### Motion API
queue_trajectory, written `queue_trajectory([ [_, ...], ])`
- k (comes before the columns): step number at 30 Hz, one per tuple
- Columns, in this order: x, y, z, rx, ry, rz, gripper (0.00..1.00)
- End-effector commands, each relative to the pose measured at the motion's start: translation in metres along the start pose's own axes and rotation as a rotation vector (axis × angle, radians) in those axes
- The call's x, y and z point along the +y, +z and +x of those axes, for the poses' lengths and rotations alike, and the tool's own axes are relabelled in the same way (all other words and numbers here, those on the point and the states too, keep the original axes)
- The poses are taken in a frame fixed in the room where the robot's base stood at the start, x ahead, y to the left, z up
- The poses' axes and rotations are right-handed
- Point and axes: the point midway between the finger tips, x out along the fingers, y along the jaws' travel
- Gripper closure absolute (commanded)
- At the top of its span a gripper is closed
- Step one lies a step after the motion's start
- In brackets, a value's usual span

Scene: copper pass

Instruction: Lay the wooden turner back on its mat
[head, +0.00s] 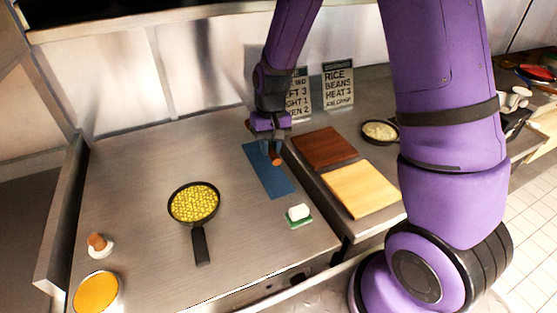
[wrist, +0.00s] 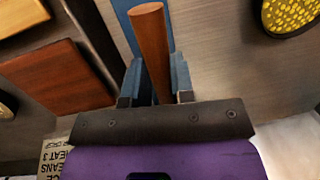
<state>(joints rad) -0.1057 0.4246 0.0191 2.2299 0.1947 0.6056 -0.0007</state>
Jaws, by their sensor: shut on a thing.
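My gripper (head: 268,141) is shut on the wooden turner (head: 276,158), a reddish-brown wooden piece whose end shows just below the fingers. In the wrist view the turner's handle (wrist: 150,50) sticks out between the two blue-grey fingers (wrist: 155,85). The rest of the turner is hidden behind my gripper. The blue mat (head: 270,181) lies on the steel counter under and in front of my gripper. The turner's end is over the mat in the head view; whether it touches the mat I cannot tell.
A pan of yellow food (head: 194,203) stands left of the mat. A white-and-green sponge (head: 299,215) lies near its front end. Dark (head: 324,147) and light (head: 360,189) boards are to the right. A small pan (head: 380,131) and signs (head: 339,87) stand behind.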

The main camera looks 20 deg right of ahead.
Motion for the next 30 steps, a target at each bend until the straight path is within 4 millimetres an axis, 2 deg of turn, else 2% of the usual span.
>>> queue_trajectory([
  [5,0.006,-0.006,0.013,0.031,0.016,-0.048,1.00],
  [12,0.010,-0.011,0.051,0.032,0.016,-0.048,1.00],
  [20,0.011,-0.013,0.068,0.032,0.015,-0.048,1.00],
  [27,0.014,-0.017,0.098,0.031,0.015,-0.047,1.00],
  [30,0.014,-0.018,0.101,0.035,0.015,-0.047,1.00],
])
